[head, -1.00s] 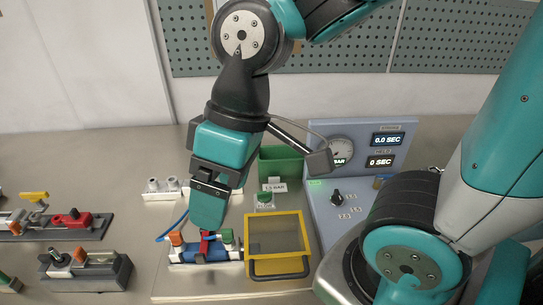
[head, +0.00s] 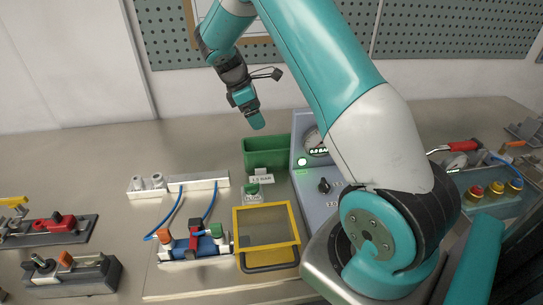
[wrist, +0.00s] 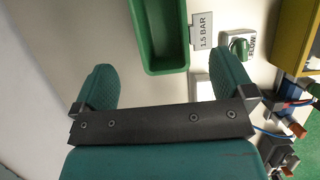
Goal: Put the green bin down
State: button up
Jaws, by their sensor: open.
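The green bin (head: 266,160) is an open-topped box standing upright on the bench, left of the blue-grey gauge panel, behind the 1.5 BAR tag. In the wrist view the bin (wrist: 152,58) shows beyond my fingers, its inside looking empty. My gripper (head: 257,122) is above and a little behind-left of the bin in the head view. In the wrist view my gripper (wrist: 168,85) has its two teal fingers spread wide with nothing between them. The bin appears apart from the fingers.
A 1.5 BAR tag (head: 261,179) and a green FLOW button (head: 252,190) stand in front of the bin. A yellow-framed box (head: 266,236) and a blue valve unit (head: 192,246) are nearer. The gauge panel (head: 311,190) is close on the right. Bare bench lies left of the bin.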

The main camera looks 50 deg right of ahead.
jog(key=p, duration=0.2)
send_near(274, 148)
jog(key=s+a+f, duration=0.1)
jog(key=s+f, duration=0.1)
jog(key=s, duration=0.2)
jog(key=shift+w+p+x, duration=0.15)
jog(key=shift+p+x, duration=0.6)
jog(key=shift+x, duration=0.5)
jog(key=shift+w+p+x, duration=0.1)
jog(key=shift+p+x, duration=0.65)
jog(key=shift+x, duration=0.5)
jog(key=shift+f, duration=0.1)
jog(key=shift+c, duration=0.5)
jog(key=c, duration=0.9)
jog(key=shift+c, duration=0.2)
notch_tip(274, 148, up, 28)
jog(key=b, duration=0.3)
